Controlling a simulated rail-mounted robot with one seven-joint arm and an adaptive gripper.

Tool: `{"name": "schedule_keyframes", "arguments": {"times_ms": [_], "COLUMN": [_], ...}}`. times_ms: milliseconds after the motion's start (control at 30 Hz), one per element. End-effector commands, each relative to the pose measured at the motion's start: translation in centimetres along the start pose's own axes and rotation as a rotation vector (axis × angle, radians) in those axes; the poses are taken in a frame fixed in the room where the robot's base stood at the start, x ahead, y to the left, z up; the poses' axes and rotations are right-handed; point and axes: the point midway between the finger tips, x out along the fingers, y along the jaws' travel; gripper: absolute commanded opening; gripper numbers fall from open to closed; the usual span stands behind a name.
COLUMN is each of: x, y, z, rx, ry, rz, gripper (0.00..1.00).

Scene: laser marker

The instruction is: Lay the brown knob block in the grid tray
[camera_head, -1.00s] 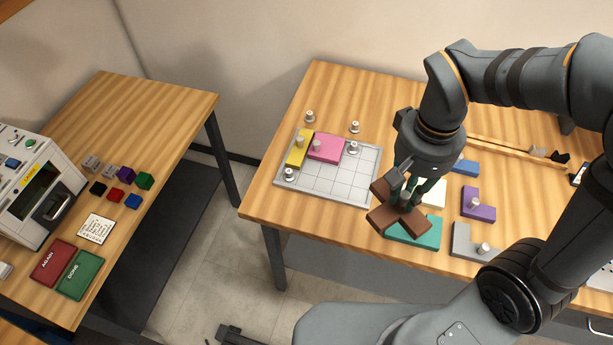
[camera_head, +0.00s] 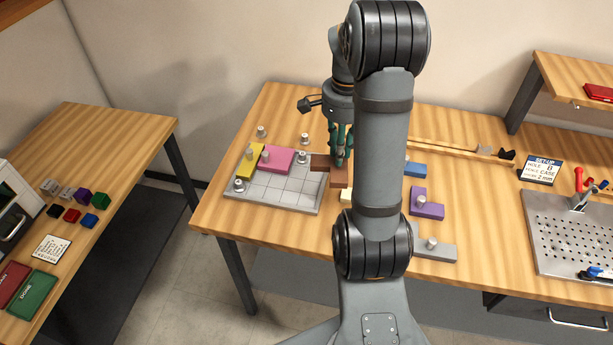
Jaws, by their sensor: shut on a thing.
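The brown knob block (camera_head: 338,176) is in my gripper (camera_head: 342,158), at the right edge of the grid tray (camera_head: 277,190). My arm hides much of the block and the fingers. The gripper is shut on it. I cannot tell whether the block hangs above the tray or touches it. The grid tray holds a yellow block (camera_head: 247,165) and a pink block (camera_head: 281,160) along its far left part. Its middle and front cells are bare.
Silver knobs (camera_head: 304,138) stand by the tray. Right of my arm lie a blue block (camera_head: 416,170), a purple block (camera_head: 428,208) and a grey block (camera_head: 440,252). A cream block (camera_head: 346,194) shows partly beside my arm. A perforated plate (camera_head: 575,235) lies far right.

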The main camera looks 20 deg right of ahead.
Motion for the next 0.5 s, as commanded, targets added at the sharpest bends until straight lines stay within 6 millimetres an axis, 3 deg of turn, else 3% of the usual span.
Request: {"name": "schedule_keyframes", "arguments": {"times_ms": [100, 267, 367, 500], "x": [0.7, 1.2, 1.9, 3.7], "y": [1.1, 1.6, 0.5, -2.7], "z": [-1.8, -2.8, -2.9, -2.7], "rx": [0.099, 0.161, 0.168, 0.166], "ry": [0.000, -0.001, -0.002, -0.004], "rz": [0.000, 0.000, 0.002, 0.003], "gripper": [0.00, 0.00, 0.00, 0.00]}}
